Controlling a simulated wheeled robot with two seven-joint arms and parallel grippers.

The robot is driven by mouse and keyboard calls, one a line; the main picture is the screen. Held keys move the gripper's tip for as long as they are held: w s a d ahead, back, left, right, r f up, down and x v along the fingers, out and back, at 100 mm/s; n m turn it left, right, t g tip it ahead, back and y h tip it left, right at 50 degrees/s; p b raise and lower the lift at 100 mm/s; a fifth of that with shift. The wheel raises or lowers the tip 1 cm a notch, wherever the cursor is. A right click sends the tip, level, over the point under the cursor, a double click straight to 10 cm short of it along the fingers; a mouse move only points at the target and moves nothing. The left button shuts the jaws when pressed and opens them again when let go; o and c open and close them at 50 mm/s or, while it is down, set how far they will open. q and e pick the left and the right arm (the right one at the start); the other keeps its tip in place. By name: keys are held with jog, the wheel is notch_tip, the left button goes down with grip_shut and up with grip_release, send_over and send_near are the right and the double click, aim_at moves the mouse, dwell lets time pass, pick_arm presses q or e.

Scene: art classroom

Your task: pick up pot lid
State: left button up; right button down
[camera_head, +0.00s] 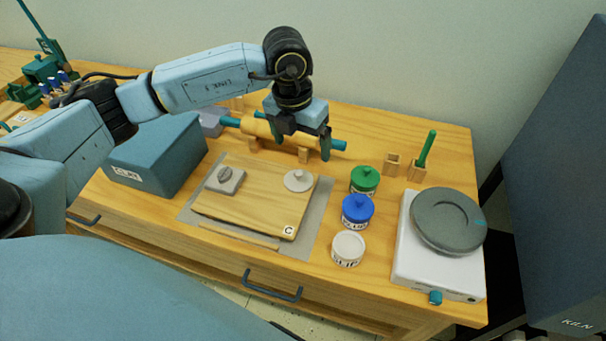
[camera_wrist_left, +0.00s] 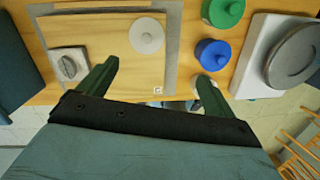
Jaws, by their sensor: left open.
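My left gripper (camera_head: 302,152) is open and points down, above and behind the lid, near the rolling pin. In the left wrist view its two fingers (camera_wrist_left: 157,72) are spread apart with nothing between them. My right gripper is not in view.
Green-lidded (camera_head: 364,180) and blue-lidded (camera_head: 357,211) pots stand right of the board, beside a white turntable device (camera_head: 405,262). A rolling pin (camera_head: 262,128) rests on supports behind the board. A blue-grey box (camera_head: 150,160) stands at left. A grey block (camera_head: 225,179) lies on the board (camera_head: 245,200).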

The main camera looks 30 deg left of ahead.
pick_arm(q)
jog(key=a+f, duration=0.1)
jog(key=a, duration=0.1)
send_over(298, 172)
jog(key=s, duration=0.1)
jog(key=shift+y, duration=0.3)
jog(key=f, duration=0.6)
jog(key=shift+d+b, duration=0.35)
jog(key=shift+w+a+f, duration=0.1)
jog(key=shift+w+f, duration=0.05)
jog(key=shift+f, duration=0.85)
jog(key=shift+w+a+f, duration=0.1)
jog(key=shift+w+f, duration=0.1)
jog(key=shift+f, duration=0.75)
jog(key=shift+w+a+f, duration=0.1)
jog(key=shift+w+f, duration=0.05)
jog(key=shift+f, duration=0.85)
jog(key=shift+c, duration=0.2)
jog(key=c, duration=1)
